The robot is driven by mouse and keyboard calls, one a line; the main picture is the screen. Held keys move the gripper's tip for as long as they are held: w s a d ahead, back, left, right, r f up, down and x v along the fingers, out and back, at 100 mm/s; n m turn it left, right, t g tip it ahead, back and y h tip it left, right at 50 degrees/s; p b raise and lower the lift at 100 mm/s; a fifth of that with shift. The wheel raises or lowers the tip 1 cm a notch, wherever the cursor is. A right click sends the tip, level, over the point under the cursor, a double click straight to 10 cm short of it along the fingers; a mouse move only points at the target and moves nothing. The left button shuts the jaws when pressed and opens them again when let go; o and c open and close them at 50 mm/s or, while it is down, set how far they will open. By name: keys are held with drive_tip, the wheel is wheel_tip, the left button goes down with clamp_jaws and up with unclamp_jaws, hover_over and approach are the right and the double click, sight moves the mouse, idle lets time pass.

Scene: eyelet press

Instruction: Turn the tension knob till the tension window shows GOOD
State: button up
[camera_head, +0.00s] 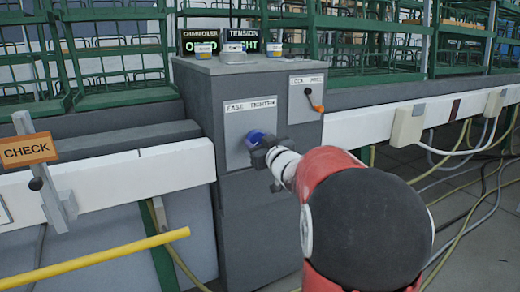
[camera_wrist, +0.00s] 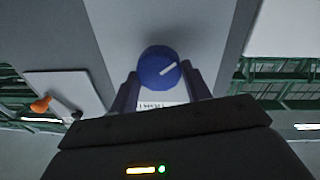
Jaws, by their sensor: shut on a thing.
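The blue tension knob (camera_head: 259,138) sits on a light plate labelled "EASE" and "TIGHTEN" on the front of the grey cabinet (camera_head: 240,200). My gripper (camera_head: 264,150) reaches it from the front right. In the wrist view the knob (camera_wrist: 159,67) has a white pointer line, tilted up to the right, and my gripper's fingers (camera_wrist: 160,85) are shut on its two sides. The tension window (camera_head: 245,45) on the cabinet top shows green letters ending in "IGHT"; small tubs hide part of the word.
A chain oiler window (camera_head: 199,43) stands left of it, partly hidden by a tub (camera_head: 204,50). An orange-tipped lever (camera_head: 316,107) is on the "LOCK" plate right of the knob. A "CHECK" sign (camera_head: 29,150) and yellow bar (camera_head: 95,258) are at left. White rails flank the cabinet.

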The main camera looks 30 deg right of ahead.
drive_tip(key=n+b, duration=0.4)
drive_tip(key=n, duration=0.1)
drive_tip(key=shift+f, duration=0.15)
idle(0.3)
drive_tip(key=o, duration=1)
drive_tip(key=shift+c, duration=0.2)
drive_tip(key=s, duration=0.7)
drive_tip(key=shift+s+a+f, duration=0.15)
drive_tip(key=shift+s, duration=0.25)
drive_tip(key=shift+p, duration=0.3)
